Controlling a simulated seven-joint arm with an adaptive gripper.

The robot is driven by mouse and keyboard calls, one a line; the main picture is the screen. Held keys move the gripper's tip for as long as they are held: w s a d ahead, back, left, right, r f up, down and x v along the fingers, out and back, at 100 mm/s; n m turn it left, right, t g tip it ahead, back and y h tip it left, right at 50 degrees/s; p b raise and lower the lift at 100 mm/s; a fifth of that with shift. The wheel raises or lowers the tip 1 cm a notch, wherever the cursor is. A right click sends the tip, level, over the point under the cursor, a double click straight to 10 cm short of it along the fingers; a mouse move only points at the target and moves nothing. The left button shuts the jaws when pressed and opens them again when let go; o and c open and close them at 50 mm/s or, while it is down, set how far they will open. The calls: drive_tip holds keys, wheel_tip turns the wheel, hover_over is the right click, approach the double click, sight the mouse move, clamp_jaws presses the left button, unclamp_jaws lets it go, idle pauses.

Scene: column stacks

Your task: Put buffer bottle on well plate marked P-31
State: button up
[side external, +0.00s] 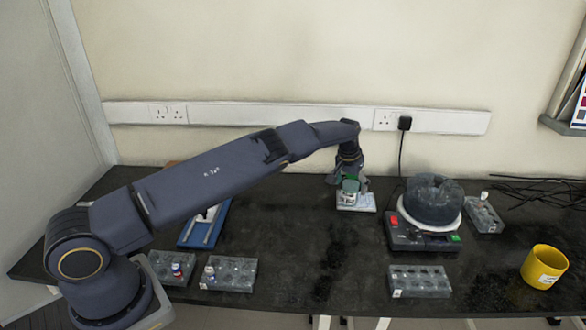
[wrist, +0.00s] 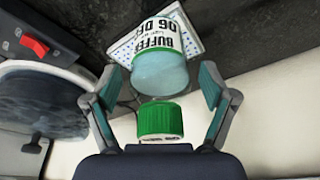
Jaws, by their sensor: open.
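The buffer bottle (side external: 350,198), white-labelled with a green cap, stands on the white well plate (side external: 368,205) at the back middle of the bench. In the wrist view the bottle (wrist: 160,70) shows its "BUFFER" label, and the well plate (wrist: 194,45) shows behind its base. The plate's own marking is not readable. My gripper (side external: 351,181) is just above the bottle. In the wrist view its fingers (wrist: 161,85) are spread on either side of the bottle and cap, with visible gaps.
A device with a round clear bowl, red and green buttons (side external: 425,241) stands right of the plate. Grey racks (side external: 420,282) sit in front and behind it. A yellow mug (side external: 545,265) is far right, a blue-framed tray (side external: 205,228) left. The middle bench is clear.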

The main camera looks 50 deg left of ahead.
drive_tip(key=shift+r, duration=0.1)
drive_tip(key=s+a+v, duration=0.1)
drive_tip(key=v, duration=1.7)
drive_tip(key=s+r+n+h, duration=0.1)
drive_tip(key=s+r+h, duration=0.1)
drive_tip(key=s+r, duration=0.85)
drive_tip(key=s+d+r+m+t, duration=0.15)
drive_tip(key=s+r, duration=0.25)
drive_tip(key=s, duration=1.1)
drive_tip(key=s+d+f+m+y, duration=0.1)
drive_tip(key=s+f, duration=0.3)
drive_tip(key=s, duration=1.1)
drive_tip(key=shift+s+d+f+t, duration=0.15)
drive_tip(key=shift+d+f+t, duration=0.1)
drive_tip(key=shift+d+t, duration=0.3)
drive_tip(key=shift+m, duration=0.25)
